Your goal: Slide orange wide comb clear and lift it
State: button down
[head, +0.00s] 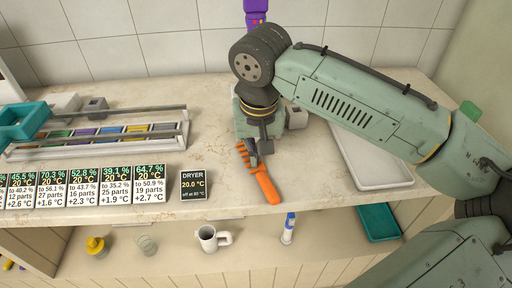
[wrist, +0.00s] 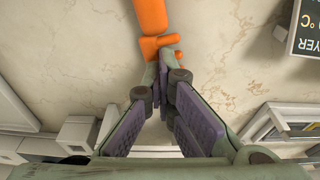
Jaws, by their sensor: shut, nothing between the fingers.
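The orange wide comb (head: 265,187) lies on the stone counter, its handle pointing toward the front edge and its toothed end toward the back. My gripper (head: 259,152) is low over the toothed end, pointing down, and hides part of it. In the wrist view the comb (wrist: 151,18) runs up out of the top of the picture. My gripper's fingertips (wrist: 165,62) are together beside the comb's lower visible part, with no comb between them. Whether they touch the comb or the counter, I cannot tell.
A pale tray (head: 372,160) lies right of the comb. A small dryer sign (head: 194,186) and a row of display cards (head: 90,188) stand to the left. A rack with coloured compartments (head: 110,138) is behind them. A mug (head: 208,238) sits on the lower shelf.

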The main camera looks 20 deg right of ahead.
aim_at(258, 171)
jog(key=shift+s+a+f, duration=0.1)
jog(key=shift+s+f, duration=0.1)
jog(key=shift+f, duration=0.1)
jog(key=shift+s, duration=0.15)
jog(key=s, duration=0.2)
jog(key=shift+s+a, duration=0.3)
jog(key=shift+f, duration=0.1)
jog(key=shift+w+r+p, duration=0.2)
jog(key=shift+r+p, duration=0.65)
jog(key=shift+p, duration=0.1)
